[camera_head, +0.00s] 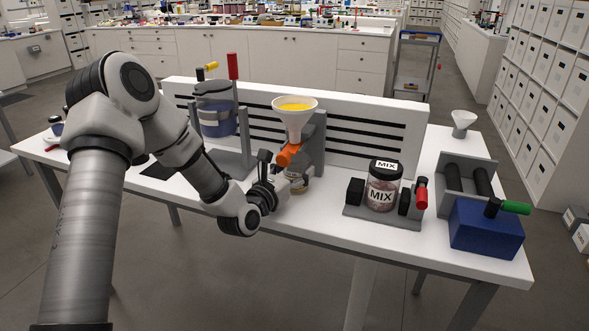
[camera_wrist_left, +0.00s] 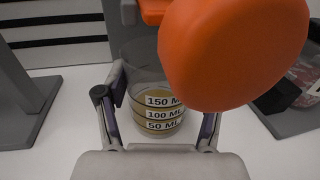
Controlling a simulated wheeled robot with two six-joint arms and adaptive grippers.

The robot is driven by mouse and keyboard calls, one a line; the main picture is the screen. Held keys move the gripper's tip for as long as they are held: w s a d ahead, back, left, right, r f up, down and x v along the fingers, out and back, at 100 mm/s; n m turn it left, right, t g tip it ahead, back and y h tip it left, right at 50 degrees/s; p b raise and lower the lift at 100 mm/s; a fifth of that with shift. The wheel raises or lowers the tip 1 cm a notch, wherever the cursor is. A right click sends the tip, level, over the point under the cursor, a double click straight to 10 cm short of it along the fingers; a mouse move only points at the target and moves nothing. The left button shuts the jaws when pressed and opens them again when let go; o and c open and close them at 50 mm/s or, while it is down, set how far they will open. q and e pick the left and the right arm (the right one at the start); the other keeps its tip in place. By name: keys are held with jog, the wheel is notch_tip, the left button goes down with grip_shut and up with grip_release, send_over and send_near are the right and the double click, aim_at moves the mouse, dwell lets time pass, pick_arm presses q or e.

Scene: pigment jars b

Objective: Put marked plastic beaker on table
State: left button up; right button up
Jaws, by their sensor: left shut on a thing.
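The clear plastic beaker (camera_wrist_left: 146,72) shows in the left wrist view, upright, with printed 50, 100 and 150 ML marks and yellowish contents in its lower part. My left gripper (camera_wrist_left: 160,118) is shut on it, one finger on each side. In the head view the beaker (camera_head: 298,184) is small and partly hidden beneath the funnel stand's orange valve. My left gripper (camera_head: 277,187) reaches it from the front left. The white table (camera_head: 325,217) lies below; I cannot tell whether the beaker's base touches it. My right gripper is not in view.
A funnel with yellow powder (camera_head: 295,108) stands above the beaker, its orange handle (camera_wrist_left: 232,50) looming close in the wrist view. A MIX jar (camera_head: 382,187) in a grey clamp and a blue box (camera_head: 486,231) stand to the right. The front strip between beaker and clamp is clear.

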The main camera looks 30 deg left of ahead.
pick_arm(q)
jog(key=shift+s+a, duration=0.1)
jog(key=shift+s, duration=0.05)
jog(key=shift+f+b, duration=0.1)
jog(key=shift+b, duration=0.2)
jog(key=o, duration=1.1)
jog(key=shift+r+p, duration=0.35)
jog(key=shift+p, duration=0.05)
jog(key=s, duration=1)
jog(key=shift+s+f, duration=0.1)
jog(key=shift+s, duration=0.15)
jog(key=shift+s+d, duration=0.3)
jog(key=shift+s, duration=0.45)
jog(key=shift+f, duration=0.1)
